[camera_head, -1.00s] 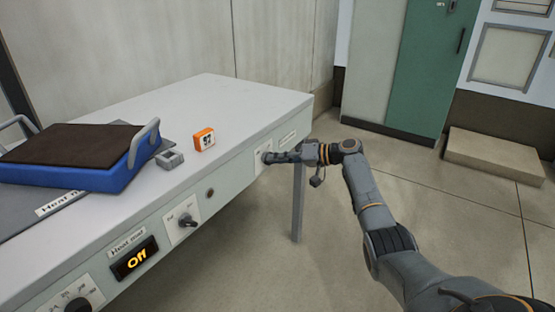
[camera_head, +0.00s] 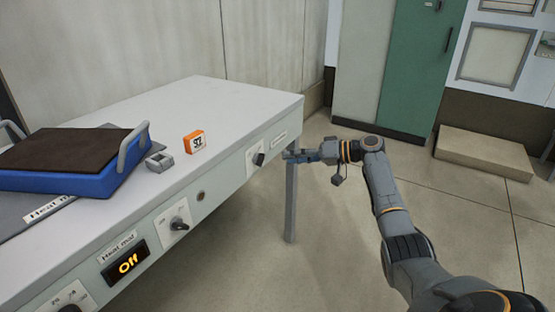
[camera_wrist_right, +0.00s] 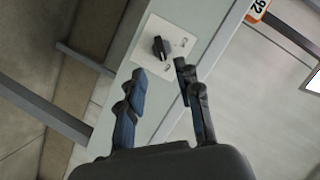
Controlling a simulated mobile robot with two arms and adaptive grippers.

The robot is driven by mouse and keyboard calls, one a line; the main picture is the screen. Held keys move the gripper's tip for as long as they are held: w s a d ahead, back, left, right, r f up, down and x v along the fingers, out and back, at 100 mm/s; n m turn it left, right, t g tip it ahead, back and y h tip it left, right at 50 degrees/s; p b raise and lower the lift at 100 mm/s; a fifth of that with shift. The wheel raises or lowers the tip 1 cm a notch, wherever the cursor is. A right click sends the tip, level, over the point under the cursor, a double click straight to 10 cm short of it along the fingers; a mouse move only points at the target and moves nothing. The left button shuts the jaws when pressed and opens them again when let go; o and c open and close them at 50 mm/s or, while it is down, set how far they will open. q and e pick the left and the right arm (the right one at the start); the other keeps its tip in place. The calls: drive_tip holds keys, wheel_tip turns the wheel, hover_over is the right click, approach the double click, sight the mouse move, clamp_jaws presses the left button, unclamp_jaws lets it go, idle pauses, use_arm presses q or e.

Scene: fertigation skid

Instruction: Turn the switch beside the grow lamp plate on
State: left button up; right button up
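The switch (camera_head: 258,158) is a dark knob on a white plate (camera_head: 250,166) near the right end of the bench's front panel. A small label plate (camera_head: 280,138), too small to read, is to its right. In the wrist view the switch (camera_wrist_right: 161,47) sits turned at a slant between two small marks I cannot read. My right gripper (camera_head: 288,155) is just off the panel, to the right of the switch and apart from it. In the wrist view its two fingers (camera_wrist_right: 162,76) are spread with nothing between them. My left gripper is not in view.
Another knob (camera_head: 179,224) and a heat mat display (camera_head: 126,262) reading "Off" are further left on the panel. An orange numbered block (camera_head: 194,142), a small grey item (camera_head: 159,162) and a blue tray (camera_head: 75,180) are on the bench.

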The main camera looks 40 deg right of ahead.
drive_tip(key=v, duration=0.4)
drive_tip(key=shift+a+f, duration=0.1)
idle(0.4)
